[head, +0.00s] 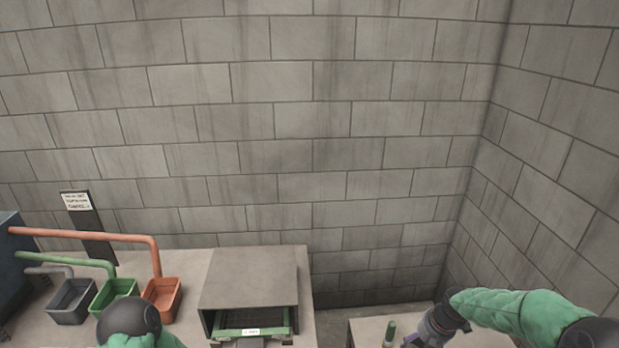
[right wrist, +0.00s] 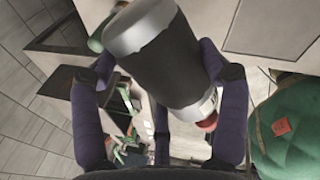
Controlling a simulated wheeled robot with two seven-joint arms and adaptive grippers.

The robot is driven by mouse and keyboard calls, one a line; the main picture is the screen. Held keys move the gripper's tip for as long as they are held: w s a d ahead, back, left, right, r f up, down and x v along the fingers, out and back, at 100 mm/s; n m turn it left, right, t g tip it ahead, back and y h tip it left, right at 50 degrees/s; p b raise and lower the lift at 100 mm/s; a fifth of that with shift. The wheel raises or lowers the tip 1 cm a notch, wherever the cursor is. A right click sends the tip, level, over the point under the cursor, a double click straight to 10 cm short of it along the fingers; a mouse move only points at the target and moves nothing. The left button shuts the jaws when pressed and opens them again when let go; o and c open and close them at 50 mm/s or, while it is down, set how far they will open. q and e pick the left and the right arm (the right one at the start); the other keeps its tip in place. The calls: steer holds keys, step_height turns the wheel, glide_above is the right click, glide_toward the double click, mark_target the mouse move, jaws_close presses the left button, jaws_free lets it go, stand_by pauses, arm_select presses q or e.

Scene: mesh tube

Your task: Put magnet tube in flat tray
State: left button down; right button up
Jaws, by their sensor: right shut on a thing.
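My right gripper (head: 437,330) is at the bottom right of the head view, over the right-hand surface. In the right wrist view, its dark fingers (right wrist: 165,110) are closed around a thick dark tube (right wrist: 168,62) with a pale grey end and a red tip at the other end. The tube is tilted between the fingers; I cannot read any label on it. A green-rimmed tray (head: 228,331) with a white label sits in the open front of a grey box; its inside is mostly cut off. My left gripper is not in view; only part of my left arm shows.
Grey, green and orange bins (head: 162,299) stand at the left under coloured pipes. The grey box (head: 248,277) stands on the left table. A small green-capped tube (head: 390,332) stands on the right surface, left of my right gripper. A gap separates the surfaces.

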steer(key=shift+s+a+f+m, duration=0.1)
steer(key=shift+a+f+m, duration=0.35)
steer(key=shift+a+m, duration=0.3)
steer(key=shift+s+a+f+m+t+h+b, duration=0.15)
steer(key=shift+s+a+f+m+h+b, duration=0.15)
steer(key=shift+m, duration=0.35)
steer(key=shift+s+a+f+m+t+h+b, duration=0.15)
steer(key=shift+a+m, duration=0.25)
steer(key=shift+m, duration=0.2)
steer(key=shift+s+a+f+m, duration=0.25)
steer(key=shift+a+m, duration=0.2)
steer(key=shift+m, duration=0.35)
steer(key=s+a+f+m+g+h+b, duration=0.1)
steer(key=s+a+f+m+b, duration=0.1)
steer(key=m, duration=0.7)
steer(key=s+a+f+m+g+h+b, duration=0.1)
steer(key=s+a+f+m+h+b, duration=0.1)
steer(key=a+m, duration=0.4)
steer(key=s+f+m, duration=0.1)
steer(key=m, duration=0.3)
steer(key=shift+a+f+m+g+b, duration=0.15)
steer(key=shift+f+m+g+b, duration=0.15)
steer(key=shift+f+g+b, duration=0.1)
